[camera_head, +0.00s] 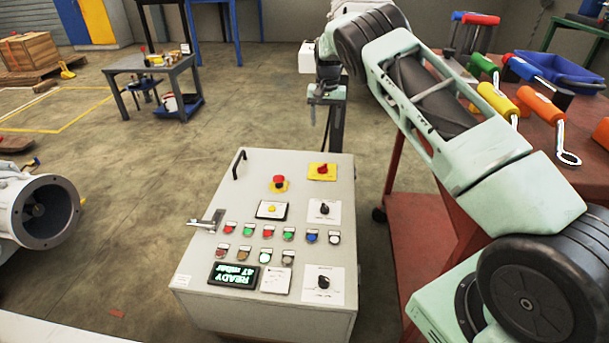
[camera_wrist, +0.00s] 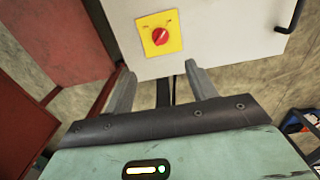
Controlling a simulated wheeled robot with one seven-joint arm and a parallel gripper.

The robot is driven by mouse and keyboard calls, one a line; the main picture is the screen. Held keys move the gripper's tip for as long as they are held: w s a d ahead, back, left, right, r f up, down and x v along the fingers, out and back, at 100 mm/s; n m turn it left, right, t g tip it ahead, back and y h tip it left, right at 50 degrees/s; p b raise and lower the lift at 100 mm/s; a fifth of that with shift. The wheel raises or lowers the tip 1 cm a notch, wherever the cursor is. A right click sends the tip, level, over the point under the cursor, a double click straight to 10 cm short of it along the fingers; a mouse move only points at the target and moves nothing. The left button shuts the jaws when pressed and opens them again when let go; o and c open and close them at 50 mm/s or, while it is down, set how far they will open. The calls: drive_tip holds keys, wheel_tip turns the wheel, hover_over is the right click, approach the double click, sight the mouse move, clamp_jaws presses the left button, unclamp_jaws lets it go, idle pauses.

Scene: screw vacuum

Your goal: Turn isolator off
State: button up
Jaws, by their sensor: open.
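The isolator is a red rotary knob on a yellow plate (camera_head: 322,171) at the far right corner of the grey control box (camera_head: 215,262). In the wrist view the isolator's red knob (camera_wrist: 160,36) shows near the top, between faint markings on its yellow plate. My gripper (camera_wrist: 158,72) is open and empty in the wrist view, its two fingers apart, below the isolator in the picture and not touching it. In the head view my gripper (camera_head: 326,98) hangs beyond the far edge of the box. The knob's marked position is too small to read.
A black handle (camera_head: 239,164) and a lever latch (camera_head: 207,222) stand out from the box. A red table (camera_head: 548,150) with tools stands at right. Open floor lies left of the box.

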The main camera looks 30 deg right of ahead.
sight(323, 165)
wheel_tip(323, 165, down, 18)
drive_tip(key=b, duration=0.3)
drive_tip(key=shift+w+r, duration=0.1)
drive_tip(key=shift+w, duration=0.05)
drive_tip(key=c, duration=1)
